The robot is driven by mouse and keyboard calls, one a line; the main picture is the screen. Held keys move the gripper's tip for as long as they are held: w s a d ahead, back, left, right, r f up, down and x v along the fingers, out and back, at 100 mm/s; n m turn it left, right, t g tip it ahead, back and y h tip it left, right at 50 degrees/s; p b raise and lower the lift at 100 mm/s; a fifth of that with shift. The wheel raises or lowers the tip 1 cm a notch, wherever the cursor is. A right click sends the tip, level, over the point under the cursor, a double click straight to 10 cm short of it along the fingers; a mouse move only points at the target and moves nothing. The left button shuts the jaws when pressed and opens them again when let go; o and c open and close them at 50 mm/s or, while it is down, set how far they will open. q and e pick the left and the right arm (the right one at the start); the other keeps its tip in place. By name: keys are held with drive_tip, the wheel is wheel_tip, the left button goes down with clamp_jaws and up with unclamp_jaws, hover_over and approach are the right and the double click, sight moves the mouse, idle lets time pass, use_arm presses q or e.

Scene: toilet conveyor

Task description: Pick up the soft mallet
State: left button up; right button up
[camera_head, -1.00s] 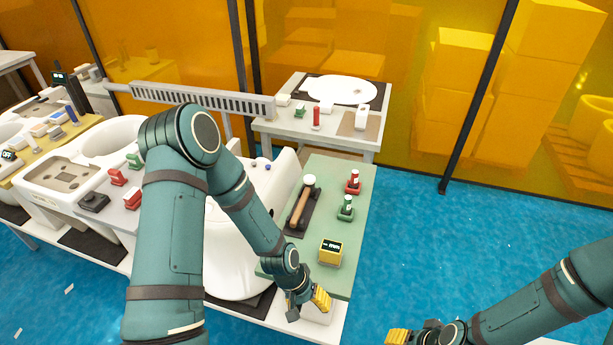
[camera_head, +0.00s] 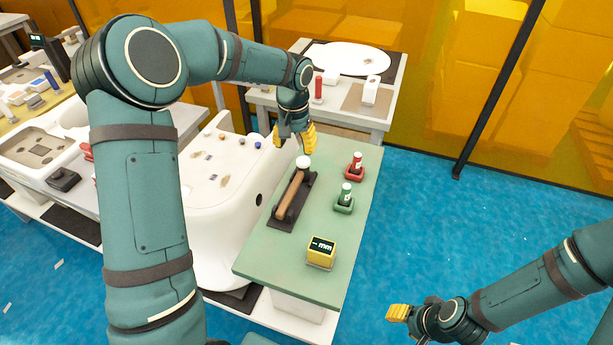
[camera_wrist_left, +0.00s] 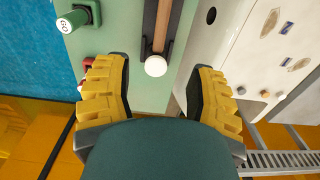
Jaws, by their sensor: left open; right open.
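The soft mallet (camera_head: 291,192) has a brown wooden handle and a white rounded head. It lies in a dark cradle on the green table (camera_head: 278,256), its white head toward the far end. My left gripper (camera_head: 295,138) is open and empty, above and just beyond the white head, pointing down. In the left wrist view the mallet (camera_wrist_left: 157,64) lies between the spread yellow fingers of the left gripper (camera_wrist_left: 158,95), and nothing is gripped. My right gripper (camera_head: 408,318) is at the lower right over the blue floor, away from the table; its yellow fingertip shows.
A white toilet body (camera_head: 216,206) is close on the left. A grey table (camera_head: 392,97) stands behind.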

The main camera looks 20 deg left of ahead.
sight(296, 180)
use_arm(q)
drive_tip(key=f, duration=0.3)
drive_tip(key=f+b, duration=0.1)
drive_tip(key=f, duration=0.2)
drive_tip(key=f+b, duration=0.1)
drive_tip(key=f, duration=0.2)
drive_tip(key=shift+w+f, duration=0.3)
drive_tip(key=shift+w, duration=0.1)
drive_tip(key=shift+a+f+b, duration=0.1)
drive_tip(key=shift+f+b, duration=0.4)
drive_tip(key=shift+f, duration=2.5)
drive_tip(key=shift+s, duration=0.1)
clamp_jaws()
use_arm(e)
wheel_tip(296, 180, down, 4)
drive_tip(key=shift+s+a+r, duration=0.1)
